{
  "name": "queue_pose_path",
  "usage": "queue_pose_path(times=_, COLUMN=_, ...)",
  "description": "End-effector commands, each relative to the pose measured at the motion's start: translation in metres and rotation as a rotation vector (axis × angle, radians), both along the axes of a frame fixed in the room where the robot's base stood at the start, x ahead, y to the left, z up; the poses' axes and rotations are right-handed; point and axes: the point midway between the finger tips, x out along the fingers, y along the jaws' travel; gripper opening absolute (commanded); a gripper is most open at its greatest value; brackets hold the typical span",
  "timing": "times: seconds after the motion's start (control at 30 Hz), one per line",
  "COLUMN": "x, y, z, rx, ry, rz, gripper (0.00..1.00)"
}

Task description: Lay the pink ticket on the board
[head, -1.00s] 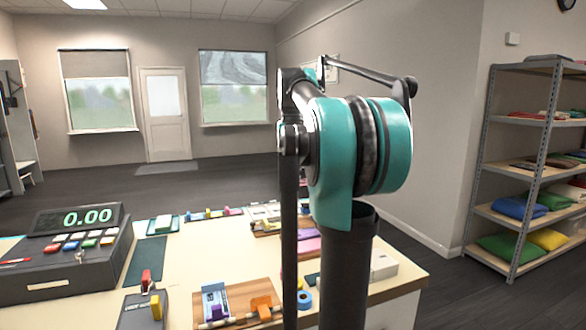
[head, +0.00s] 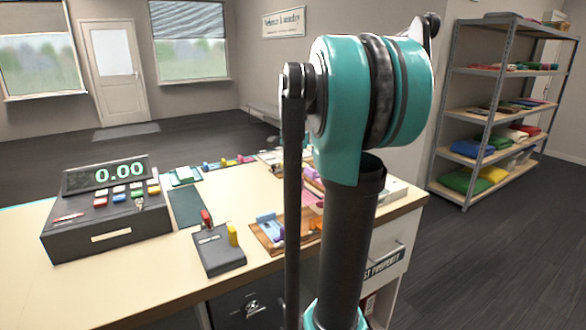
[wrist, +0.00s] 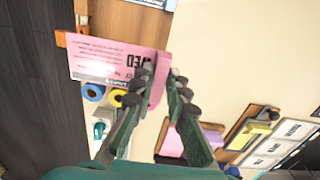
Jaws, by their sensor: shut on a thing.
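The pink ticket (wrist: 108,62) is a flat printed card in the wrist view. My gripper (wrist: 163,82) is shut on its right end, where the card looks bent between the fingertips. A brown wooden board (wrist: 125,22) lies just beyond the ticket, with an orange clip (wrist: 66,39) at its left. I cannot tell whether the ticket touches that board. In the head view a wooden board (head: 263,238) with a blue piece lies on the counter, partly behind my arm. A pink patch (head: 313,196) shows beside my arm there. My gripper is hidden in the head view.
The counter (head: 150,262) carries a cash register (head: 105,222), a dark green mat (head: 185,206) and a dark box (head: 218,250) with red and yellow parts. Blue tape (wrist: 93,92) lies near the ticket. Another board (wrist: 238,136) has a yellow clip. Shelving stands right.

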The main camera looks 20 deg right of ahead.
Motion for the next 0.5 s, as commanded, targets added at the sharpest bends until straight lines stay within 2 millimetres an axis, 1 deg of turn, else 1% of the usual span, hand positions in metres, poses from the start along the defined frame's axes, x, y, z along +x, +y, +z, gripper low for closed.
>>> queue_pose_path(times=0.17, x=0.0, y=0.0, z=-0.009, rx=0.0, ry=0.0, rz=-0.005, gripper=0.0)
queue_pose_path(times=0.5, x=0.0, y=0.0, z=-0.039, rx=0.0, ry=0.0, rz=-0.003, gripper=0.0)
